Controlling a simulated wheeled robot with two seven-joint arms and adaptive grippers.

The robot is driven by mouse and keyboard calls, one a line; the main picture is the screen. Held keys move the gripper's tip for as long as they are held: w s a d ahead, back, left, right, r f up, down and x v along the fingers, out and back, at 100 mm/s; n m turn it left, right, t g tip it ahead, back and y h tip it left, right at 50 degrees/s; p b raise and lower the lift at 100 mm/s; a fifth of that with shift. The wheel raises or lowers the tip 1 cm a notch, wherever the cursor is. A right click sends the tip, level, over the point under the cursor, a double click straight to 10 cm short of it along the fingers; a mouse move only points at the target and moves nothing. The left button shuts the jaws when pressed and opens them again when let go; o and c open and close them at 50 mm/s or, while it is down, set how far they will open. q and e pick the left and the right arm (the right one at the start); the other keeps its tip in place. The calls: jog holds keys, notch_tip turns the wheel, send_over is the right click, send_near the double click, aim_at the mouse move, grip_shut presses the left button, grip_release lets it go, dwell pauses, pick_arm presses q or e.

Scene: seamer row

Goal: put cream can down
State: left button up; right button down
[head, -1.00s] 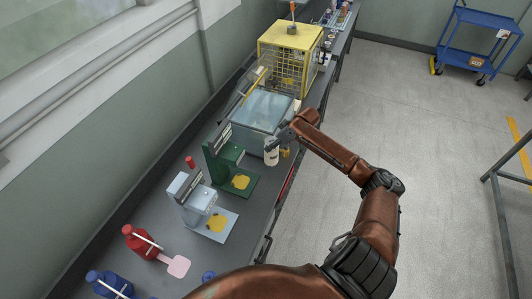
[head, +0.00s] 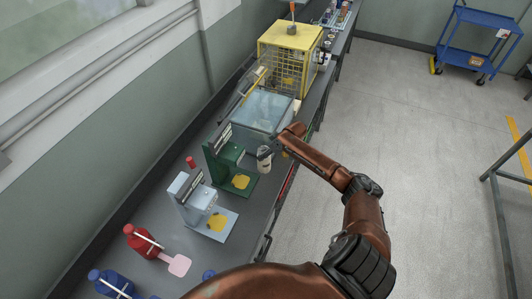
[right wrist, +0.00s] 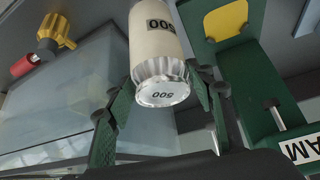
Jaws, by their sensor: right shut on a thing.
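The cream can (head: 264,163) is a small pale cylinder with a silver end. In the right wrist view the can (right wrist: 158,50) is marked 500 on its side and end. My right gripper (head: 266,152) is shut on it. The green fingers of my right gripper (right wrist: 165,105) stand on either side of it. The can is just right of the green seamer (head: 221,158), near the bench's front edge. I cannot tell whether it touches the bench. My left gripper is not in view.
A clear-topped box (head: 262,111) and a yellow cage (head: 290,55) stand behind on the bench. A pale blue seamer (head: 190,198), a red machine (head: 139,240) and a blue one (head: 108,284) stand nearer. A blue cart (head: 480,40) is far right on open floor.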

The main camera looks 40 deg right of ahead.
jog(key=c, duration=1.2)
grip_release()
jog(key=shift+f, duration=0.1)
